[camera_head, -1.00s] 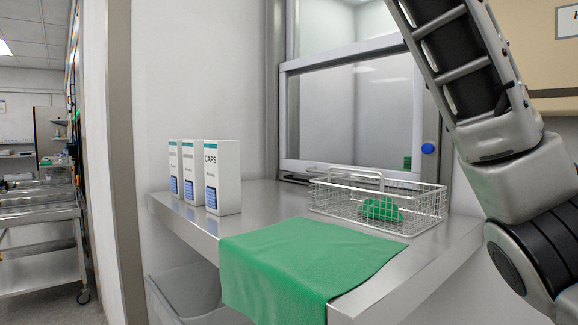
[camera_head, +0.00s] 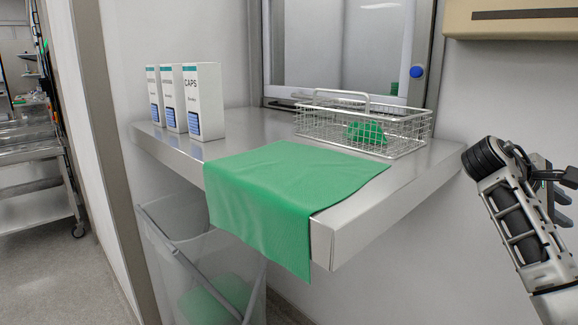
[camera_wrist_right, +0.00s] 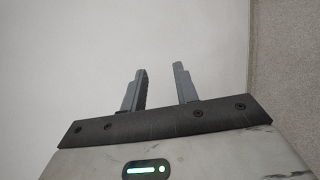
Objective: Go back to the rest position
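My right arm is at the right of the head view, beside the steel shelf (camera_head: 400,190) and apart from it. Its gripper (camera_head: 552,188) is partly seen at the right edge, behind the arm's links. In the right wrist view the two grey fingers (camera_wrist_right: 161,80) stand apart with nothing between them, in front of a plain pale surface. My left gripper is in neither view.
A wire basket (camera_head: 310,124) with a green item (camera_head: 366,132) stands on the shelf. A green cloth (camera_head: 290,185) hangs over its front edge. Several white boxes (camera_head: 205,100) stand at left. A clear bin (camera_head: 185,265) is below.

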